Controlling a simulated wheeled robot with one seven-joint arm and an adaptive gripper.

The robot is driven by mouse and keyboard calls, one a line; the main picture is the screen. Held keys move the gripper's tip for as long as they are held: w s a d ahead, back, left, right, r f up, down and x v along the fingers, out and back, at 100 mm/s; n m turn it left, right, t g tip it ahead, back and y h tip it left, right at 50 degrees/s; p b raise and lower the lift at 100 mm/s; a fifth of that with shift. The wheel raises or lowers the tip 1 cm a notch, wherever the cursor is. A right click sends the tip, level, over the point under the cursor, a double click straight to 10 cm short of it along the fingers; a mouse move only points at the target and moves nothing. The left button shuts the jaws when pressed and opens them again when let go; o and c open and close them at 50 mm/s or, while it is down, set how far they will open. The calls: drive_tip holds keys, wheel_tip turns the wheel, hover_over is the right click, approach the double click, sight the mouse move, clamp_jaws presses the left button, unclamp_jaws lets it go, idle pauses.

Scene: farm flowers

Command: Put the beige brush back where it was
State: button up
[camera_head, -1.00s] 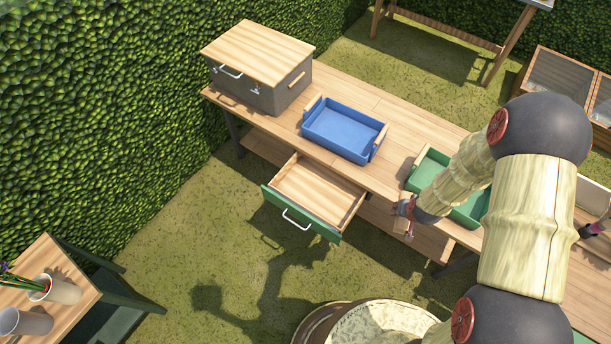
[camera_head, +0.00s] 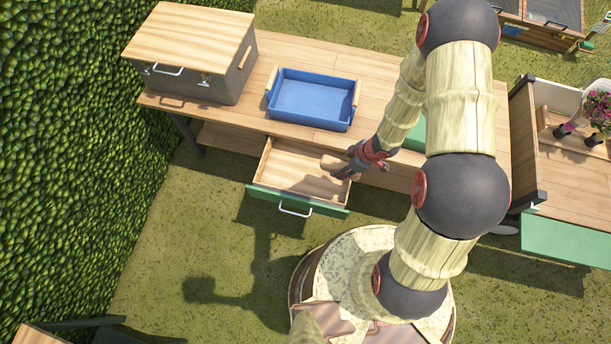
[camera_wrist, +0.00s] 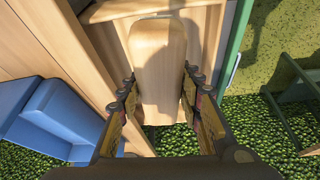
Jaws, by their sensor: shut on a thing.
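My gripper (camera_head: 354,164) is over the right end of the open drawer (camera_head: 290,184) in the head view. In the wrist view the gripper's fingers (camera_wrist: 157,92) are shut on the beige brush (camera_wrist: 160,50), one finger on each side of it. The brush is a smooth, light wooden piece with a rounded end. It is above or at the drawer; I cannot tell whether it touches the drawer. The drawer has a wooden inside and a green front with a metal handle.
A blue tray (camera_head: 312,72) stands on the wooden workbench (camera_head: 262,100) behind the drawer. A grey box with a wooden lid (camera_head: 190,35) is at the bench's left end. A green tray (camera_head: 415,136) is partly hidden behind my arm. A hedge (camera_head: 60,150) borders the left.

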drive_tip(key=shift+s+f+n, duration=0.4)
drive_tip(key=shift+s+n, duration=0.15)
drive_tip(key=shift+n, duration=0.05)
drive_tip(key=w+a+f+b, duration=0.2)
drive_tip(key=a+f, duration=0.1)
drive_tip(key=a, duration=0.1)
drive_tip(key=w+a+f+b, duration=0.2)
drive_tip(key=a+f, duration=0.1)
drive_tip(key=w+a+f+b, duration=0.2)
drive_tip(key=a+f, duration=0.1)
drive_tip(key=a, duration=0.1)
drive_tip(key=shift+w+a+f+b, duration=0.25)
drive_tip(key=shift+w+a+b, duration=0.05)
drive_tip(key=shift+b, duration=0.05)
drive_tip(key=f+b, duration=0.2)
drive_tip(key=f, duration=0.1)
drive_tip(key=shift+w+a+f+b, duration=0.1)
drive_tip(key=shift+a+f+b, duration=0.1)
drive_tip(key=shift+f+b, duration=0.15)
drive_tip(key=shift+r, duration=0.15)
drive_tip(key=o, duration=1.1)
drive_tip(key=shift+o, duration=0.5)
